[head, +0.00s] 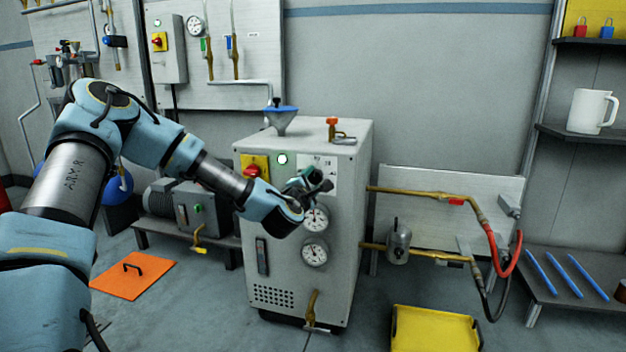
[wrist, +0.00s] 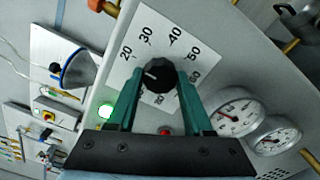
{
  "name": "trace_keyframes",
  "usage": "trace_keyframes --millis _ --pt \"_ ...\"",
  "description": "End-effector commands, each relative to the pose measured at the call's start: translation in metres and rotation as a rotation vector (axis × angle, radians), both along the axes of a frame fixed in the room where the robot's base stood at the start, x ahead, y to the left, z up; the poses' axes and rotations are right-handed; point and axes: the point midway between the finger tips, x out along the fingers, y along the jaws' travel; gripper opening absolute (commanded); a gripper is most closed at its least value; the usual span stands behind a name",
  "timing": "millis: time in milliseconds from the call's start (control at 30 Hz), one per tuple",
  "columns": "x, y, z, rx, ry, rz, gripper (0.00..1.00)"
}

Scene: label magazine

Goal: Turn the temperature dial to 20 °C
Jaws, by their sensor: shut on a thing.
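The temperature dial (wrist: 158,76) is a black round knob on a white scale plate (wrist: 168,38), with numbers such as 20, 30, 40 and 50 around it. Its short white mark points left and slightly up in the wrist view, roughly toward the 20; the exact reading is too small to tell. My gripper (wrist: 157,92) has its green fingers shut on the knob from both sides. In the head view my gripper (head: 318,183) is at the front of the grey cabinet (head: 285,240) and hides the dial; the plate (head: 322,161) shows above it.
Two round gauges (head: 315,218) (head: 314,252) sit just below my gripper. A red-and-yellow switch (head: 254,170) and a lit green lamp (head: 282,159) are to its left. A blue-rimmed funnel (head: 281,116) stands on top. Brass pipes (head: 420,192) leave the cabinet's right side.

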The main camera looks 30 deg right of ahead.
Motion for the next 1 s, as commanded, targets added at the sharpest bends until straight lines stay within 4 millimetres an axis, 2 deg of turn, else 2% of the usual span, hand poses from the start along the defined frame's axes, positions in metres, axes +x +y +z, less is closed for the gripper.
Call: trace_keyframes --millis 533,567,800,1000 --pt "0.0 0.0006 -0.0013 -0.016 0.018 0.001 0.0" --pt "0.0 0.0006 -0.0013 -0.016 0.018 0.001 0.53" --pt "0.0 0.0003 -0.0008 -0.016 0.017 0.0 0.8" --pt "-0.0001 0.0001 -0.0004 -0.016 0.016 0.0 0.81"
